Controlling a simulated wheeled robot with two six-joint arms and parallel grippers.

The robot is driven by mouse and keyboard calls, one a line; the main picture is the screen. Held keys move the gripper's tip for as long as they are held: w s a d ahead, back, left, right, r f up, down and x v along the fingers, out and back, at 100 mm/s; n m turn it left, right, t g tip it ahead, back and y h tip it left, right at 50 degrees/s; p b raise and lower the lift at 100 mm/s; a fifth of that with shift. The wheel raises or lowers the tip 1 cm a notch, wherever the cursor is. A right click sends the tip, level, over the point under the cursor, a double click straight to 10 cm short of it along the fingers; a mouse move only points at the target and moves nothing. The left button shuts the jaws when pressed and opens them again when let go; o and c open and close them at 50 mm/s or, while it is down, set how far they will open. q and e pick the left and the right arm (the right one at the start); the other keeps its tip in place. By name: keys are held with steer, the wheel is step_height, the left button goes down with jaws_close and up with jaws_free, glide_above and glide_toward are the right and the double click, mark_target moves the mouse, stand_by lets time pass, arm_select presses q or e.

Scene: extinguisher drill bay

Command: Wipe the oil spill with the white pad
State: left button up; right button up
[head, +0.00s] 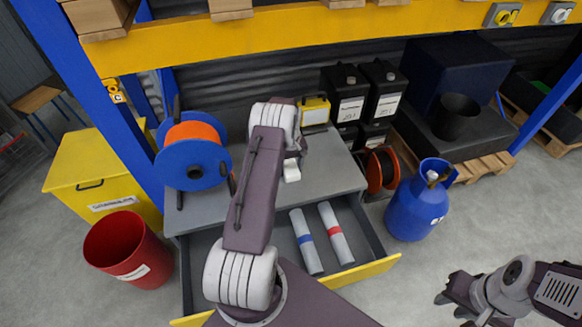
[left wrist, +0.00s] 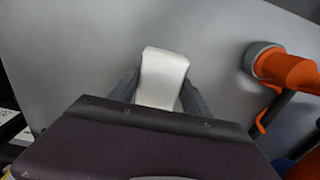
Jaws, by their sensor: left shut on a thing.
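My left gripper (head: 291,158) is shut on the white pad (head: 292,172), above or on the grey workbench top (head: 325,165). In the left wrist view the pad (left wrist: 162,78) sticks out from between the dark fingers over a plain grey surface. I cannot tell whether the pad touches the bench. No oil spill shows in either view; my left arm hides part of the bench. My right gripper (head: 452,299) hangs at the lower right over the floor, away from the bench, and its finger gap is unclear.
A blue reel with orange cable (head: 192,165) stands on the bench's left. An open drawer (head: 370,250) holds rolls. A blue gas cylinder (head: 415,205) and red bin (head: 128,250) flank the bench.

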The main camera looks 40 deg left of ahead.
arm_select(q)
steer(key=r, duration=0.1)
steer(key=r+p, duration=0.1)
steer(key=r, duration=0.1)
steer(key=shift+s+a, duration=0.2)
steer(key=shift+a, duration=0.05)
steer(key=shift+w+d+r+p, duration=0.1)
steer(key=shift+d+r+p, duration=0.05)
steer(key=shift+r+p, duration=0.4)
steer(key=shift+w+d+r+p, duration=0.1)
steer(key=shift+r+p, duration=0.3)
steer(key=shift+p, duration=0.15)
step_height(320, 180, up, 2)
steer(key=shift+s+a+r+p, duration=0.1)
steer(key=shift+r+p, duration=0.05)
steer(key=shift+p, duration=0.7)
steer(key=shift+r+p, duration=0.35)
steer(key=shift+r, duration=0.15)
